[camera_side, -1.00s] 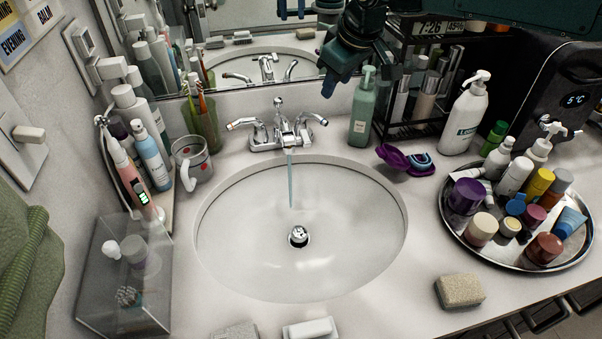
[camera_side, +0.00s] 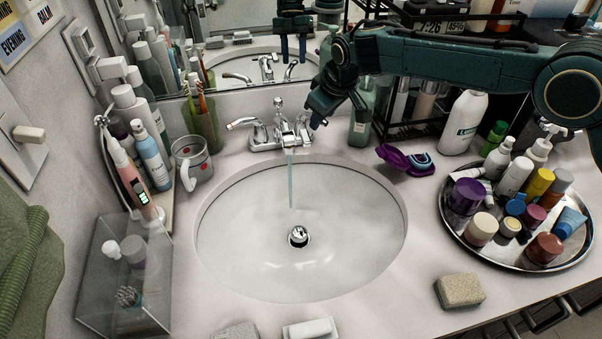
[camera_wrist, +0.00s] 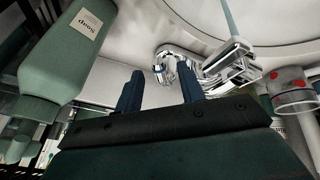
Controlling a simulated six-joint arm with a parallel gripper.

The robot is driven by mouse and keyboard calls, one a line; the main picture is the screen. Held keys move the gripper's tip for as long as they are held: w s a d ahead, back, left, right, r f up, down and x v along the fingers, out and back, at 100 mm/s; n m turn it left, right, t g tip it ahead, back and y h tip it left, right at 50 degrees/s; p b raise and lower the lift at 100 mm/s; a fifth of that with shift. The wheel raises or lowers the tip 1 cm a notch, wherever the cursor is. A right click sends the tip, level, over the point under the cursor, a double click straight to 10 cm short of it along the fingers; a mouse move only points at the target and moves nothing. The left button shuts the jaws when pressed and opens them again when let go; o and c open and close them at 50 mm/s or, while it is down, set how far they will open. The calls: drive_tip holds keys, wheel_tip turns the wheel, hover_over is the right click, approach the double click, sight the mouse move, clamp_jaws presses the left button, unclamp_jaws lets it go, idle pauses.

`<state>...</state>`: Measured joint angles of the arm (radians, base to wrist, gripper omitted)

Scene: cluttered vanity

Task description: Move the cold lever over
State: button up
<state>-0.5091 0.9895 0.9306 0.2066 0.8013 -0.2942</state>
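A chrome faucet (camera_side: 264,138) stands behind the sink, and a thin stream of water (camera_side: 290,182) runs from its spout. The left lever (camera_side: 242,124) points out to the left.
A green soap bottle (camera_side: 361,128) stands close on the right of my gripper. A purple case (camera_side: 393,156) lies beyond it, and a mug (camera_side: 193,160) stands left of the faucet. A tray (camera_side: 452,222) of bottles is at right. The sink basin (camera_side: 250,235) is clear.

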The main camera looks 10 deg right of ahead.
drive_tip(key=shift+w+f, duration=0.15)
drive_tip(key=shift+f, duration=0.1)
clamp_jaws()
drive_tip(key=shift+w+d+n+y, duration=0.3)
drive_tip(key=shift+d+n, duration=0.2)
drive_tip(key=shift+n, duration=0.2)
drive_tip(key=shift+w+d+n+g+y, duration=0.2)
drive_tip(key=shift+w+d+n+y, duration=0.1)
drive_tip(key=shift+n, duration=0.4)
drive_tip(key=shift+w+d+n+g+y, duration=0.2)
drive_tip(key=shift+w+n+y, duration=0.1)
drive_tip(key=shift+n, duration=0.4)
unclamp_jaws()
